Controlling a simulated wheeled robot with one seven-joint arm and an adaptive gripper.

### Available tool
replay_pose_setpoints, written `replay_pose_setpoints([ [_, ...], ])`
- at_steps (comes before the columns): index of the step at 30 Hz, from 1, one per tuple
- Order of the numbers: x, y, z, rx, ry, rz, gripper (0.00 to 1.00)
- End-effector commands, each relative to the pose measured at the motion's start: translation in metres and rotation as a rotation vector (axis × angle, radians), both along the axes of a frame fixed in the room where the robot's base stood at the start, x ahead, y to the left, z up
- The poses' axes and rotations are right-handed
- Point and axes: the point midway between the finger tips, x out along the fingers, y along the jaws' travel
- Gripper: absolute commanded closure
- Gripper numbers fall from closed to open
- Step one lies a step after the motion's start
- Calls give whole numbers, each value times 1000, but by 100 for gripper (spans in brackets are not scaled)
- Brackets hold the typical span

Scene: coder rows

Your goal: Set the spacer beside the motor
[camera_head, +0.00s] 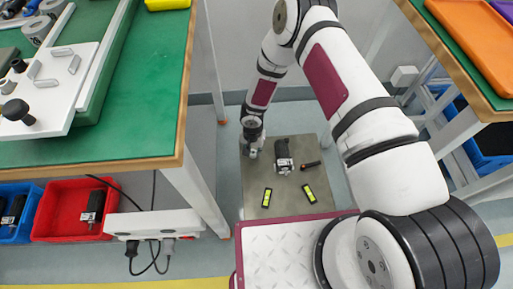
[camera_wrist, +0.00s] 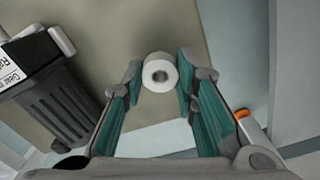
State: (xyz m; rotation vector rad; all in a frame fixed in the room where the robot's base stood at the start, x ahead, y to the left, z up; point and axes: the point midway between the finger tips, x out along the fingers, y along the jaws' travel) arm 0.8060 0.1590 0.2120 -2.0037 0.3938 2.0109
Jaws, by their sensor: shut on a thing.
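The spacer (camera_wrist: 160,72) is a short white ring with a dark centre hole. In the wrist view it sits between my gripper's fingertips (camera_wrist: 158,76), and my gripper is shut on it. In the head view my gripper (camera_head: 251,150) is low over the left part of a tan surface (camera_head: 285,198); I cannot make out the spacer clearly there. The motor (camera_head: 284,157), dark with a pale label, stands just right of my gripper. In the wrist view the motor (camera_wrist: 55,108) is a ribbed dark body at the left, apart from the spacer. I cannot tell whether the spacer touches the surface.
A small dark part (camera_head: 311,165) lies right of the motor. Two black-and-yellow pieces (camera_head: 266,197) (camera_head: 309,194) lie nearer. Green-topped benches (camera_head: 130,128) flank the space. A red bin (camera_head: 75,210) is at the lower left. The tan surface between the yellow pieces is clear.

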Motion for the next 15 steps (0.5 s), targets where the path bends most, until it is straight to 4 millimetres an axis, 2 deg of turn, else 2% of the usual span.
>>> replay_pose_setpoints([
  [1,-1,0,-8,-1,-2,-1,99],
  [3,-2,0,-12,-1,-3,-1,99],
  [15,-2,0,-14,-2,-4,-2,99],
])
